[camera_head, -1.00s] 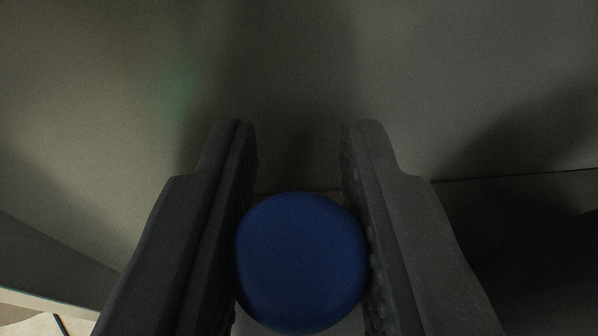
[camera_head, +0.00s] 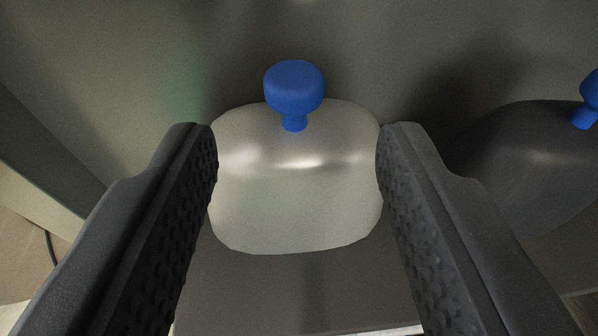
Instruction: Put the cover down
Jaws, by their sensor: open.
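A pale, shiny cover (camera_head: 295,200) with a blue knob (camera_head: 294,88) on top stands on a grey surface (camera_head: 290,290), against a grey wall behind it. My gripper (camera_head: 295,140) is open, with one dark ridged finger at the left and one at the right of the picture. The cover shows in the gap between the fingers, and nothing is held. The blue knob is free of both fingers. Whether the fingers touch the cover's sides cannot be told.
A second, darker cover (camera_head: 535,165) with a blue knob (camera_head: 587,100) stands at the right, partly cut off by the picture edge and partly behind my right finger. A grey side panel (camera_head: 50,160) stands at the left. The front edge of the surface shows at the bottom.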

